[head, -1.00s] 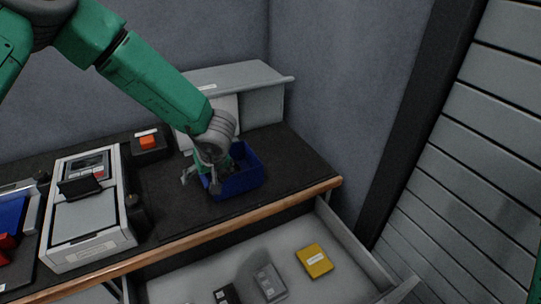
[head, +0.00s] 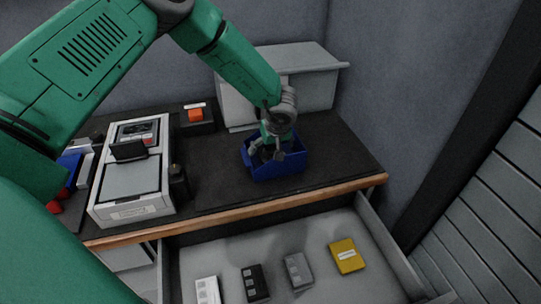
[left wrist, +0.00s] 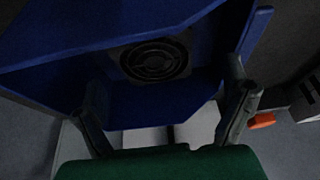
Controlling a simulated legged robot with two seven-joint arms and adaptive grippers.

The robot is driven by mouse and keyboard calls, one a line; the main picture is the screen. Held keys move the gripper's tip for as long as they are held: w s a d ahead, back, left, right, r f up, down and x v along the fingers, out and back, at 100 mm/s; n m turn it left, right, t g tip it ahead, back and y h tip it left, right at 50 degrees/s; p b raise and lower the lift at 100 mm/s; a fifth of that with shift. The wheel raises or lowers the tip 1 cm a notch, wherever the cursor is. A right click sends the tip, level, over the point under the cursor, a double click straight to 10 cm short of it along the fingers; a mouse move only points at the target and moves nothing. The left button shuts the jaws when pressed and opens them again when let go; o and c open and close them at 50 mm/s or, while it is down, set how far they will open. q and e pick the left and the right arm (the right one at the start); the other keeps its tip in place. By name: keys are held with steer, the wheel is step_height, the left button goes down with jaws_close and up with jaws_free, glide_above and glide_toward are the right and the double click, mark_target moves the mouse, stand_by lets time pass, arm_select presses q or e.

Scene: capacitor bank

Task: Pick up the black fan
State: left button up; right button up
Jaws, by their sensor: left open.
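The black fan (left wrist: 155,61), square with a round ringed face, lies inside the blue bin (left wrist: 60,50) in the left wrist view. The bin (head: 291,167) stands on the dark bench top in the head view, where I cannot make out the fan behind the gripper. My left gripper (head: 267,154) points down at the bin's opening. In the left wrist view the left gripper (left wrist: 164,78) is open, its fingers wide apart on either side of the fan, with nothing held. I cannot tell how far above the fan the fingertips are. My right gripper is out of view.
A grey box-like unit (head: 310,82) stands behind the bin. A white instrument (head: 133,180) and an orange button (head: 195,114) are left of it. Below, an open drawer (head: 375,243) holds a yellow block (head: 347,254) and several modules. Bench space right of the bin is clear.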

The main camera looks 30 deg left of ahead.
mark_target(271, 152)
arm_select(q)
steer(key=f, duration=0.1)
steer(key=w+f, duration=0.1)
steer(key=shift+d+f, duration=0.15)
steer(key=shift+f, duration=0.15)
steer(key=shift+w+f, duration=0.15)
steer(key=shift+f, duration=0.25)
steer(key=shift+a, duration=0.4)
steer(key=shift+a+f, duration=0.1)
steer(key=shift+a, duration=0.15)
steer(key=c, duration=1.3)
steer(key=shift+d, duration=0.15)
